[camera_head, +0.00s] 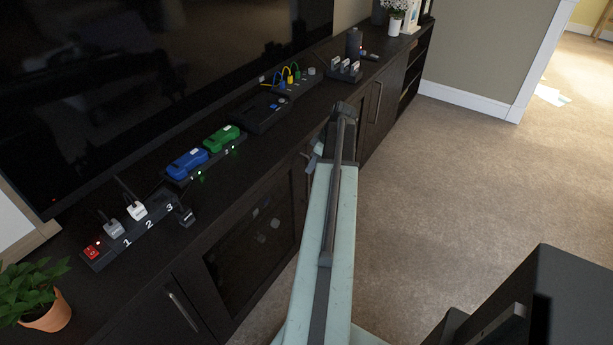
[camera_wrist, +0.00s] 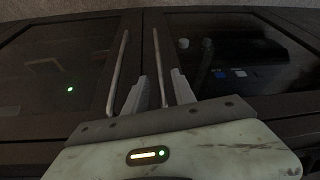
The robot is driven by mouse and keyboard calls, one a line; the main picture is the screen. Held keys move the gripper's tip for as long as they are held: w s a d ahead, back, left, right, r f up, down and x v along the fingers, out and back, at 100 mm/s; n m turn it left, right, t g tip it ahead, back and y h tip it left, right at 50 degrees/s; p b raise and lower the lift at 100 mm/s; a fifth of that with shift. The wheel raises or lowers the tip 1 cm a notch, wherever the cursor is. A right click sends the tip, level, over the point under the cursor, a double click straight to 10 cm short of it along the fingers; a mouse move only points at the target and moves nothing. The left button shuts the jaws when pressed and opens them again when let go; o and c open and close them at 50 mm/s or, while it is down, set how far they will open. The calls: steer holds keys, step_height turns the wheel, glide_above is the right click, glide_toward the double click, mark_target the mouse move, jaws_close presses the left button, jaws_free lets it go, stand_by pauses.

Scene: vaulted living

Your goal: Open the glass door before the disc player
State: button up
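In the wrist view, two dark-framed glass doors meet at the middle, each with a long metal handle beside the seam. Behind the right glass door (camera_wrist: 235,50) is a dark box with blue and white buttons, likely the disc player (camera_wrist: 250,85). My gripper (camera_wrist: 160,90) is open, one finger on each side of the right door's handle (camera_wrist: 156,60). I cannot tell whether they touch. The left handle (camera_wrist: 120,65) is outside the fingers. Both doors look closed. In the head view, my gripper (camera_head: 314,157) is at the cabinet front, partly hidden by my arm.
The left glass door (camera_wrist: 60,60) has a green light behind it. On the cabinet top stand a power strip (camera_head: 140,230), blue (camera_head: 187,163) and green (camera_head: 221,138) devices and a potted plant (camera_head: 40,295). Carpet (camera_head: 450,170) to the right is clear.

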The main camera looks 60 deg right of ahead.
steer(key=b+x, duration=0.3)
steer(key=x, duration=0.1)
steer(key=shift+f, duration=0.3)
jaws_close()
stand_by(1.1)
